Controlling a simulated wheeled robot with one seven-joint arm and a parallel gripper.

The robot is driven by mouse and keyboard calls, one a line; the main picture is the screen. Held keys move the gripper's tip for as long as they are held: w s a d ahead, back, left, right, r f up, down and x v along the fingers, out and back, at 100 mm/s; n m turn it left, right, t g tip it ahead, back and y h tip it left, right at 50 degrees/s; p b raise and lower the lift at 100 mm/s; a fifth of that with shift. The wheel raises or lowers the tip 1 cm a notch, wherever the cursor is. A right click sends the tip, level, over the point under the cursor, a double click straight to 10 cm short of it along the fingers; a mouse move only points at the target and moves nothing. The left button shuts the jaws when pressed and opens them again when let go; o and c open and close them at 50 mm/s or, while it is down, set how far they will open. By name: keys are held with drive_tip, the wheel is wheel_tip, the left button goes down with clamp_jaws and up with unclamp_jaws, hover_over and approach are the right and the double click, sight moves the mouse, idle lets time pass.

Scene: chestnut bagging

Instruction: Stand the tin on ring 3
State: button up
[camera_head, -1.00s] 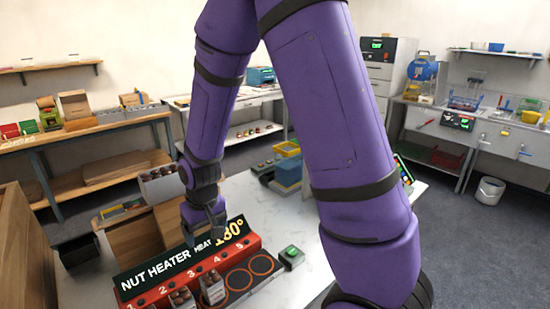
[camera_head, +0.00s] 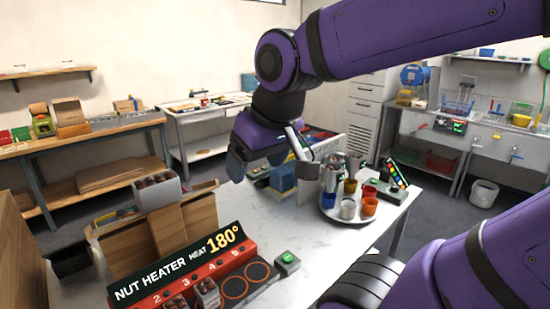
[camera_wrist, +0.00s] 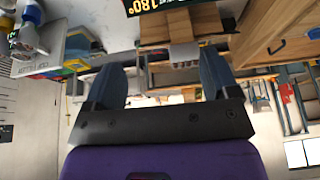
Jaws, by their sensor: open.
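The red nut heater (camera_head: 197,281) stands at the front of the table with its 180° sign. One tin of chestnuts (camera_head: 207,292) stands upright by number 3, apparently on that ring, whose outline it hides. Another tin (camera_head: 178,302) stands by number 2, partly cut off by the frame edge. The two rings to the right, 4 (camera_head: 233,288) and 5 (camera_head: 258,271), are bare. My gripper (camera_head: 257,165) is open and empty, raised above the table behind the heater and apart from the tins. In the wrist view its fingers (camera_wrist: 168,88) are spread with nothing between them.
A round tray (camera_head: 345,217) with cups and metal vessels stands at the right. A green button (camera_head: 288,261) is beside the heater. The middle tabletop is clear.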

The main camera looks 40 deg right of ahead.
drive_tip(key=s, duration=0.1)
drive_tip(key=s+r, duration=0.1)
drive_tip(key=s, duration=0.2)
drive_tip(key=shift+d+r, duration=0.3)
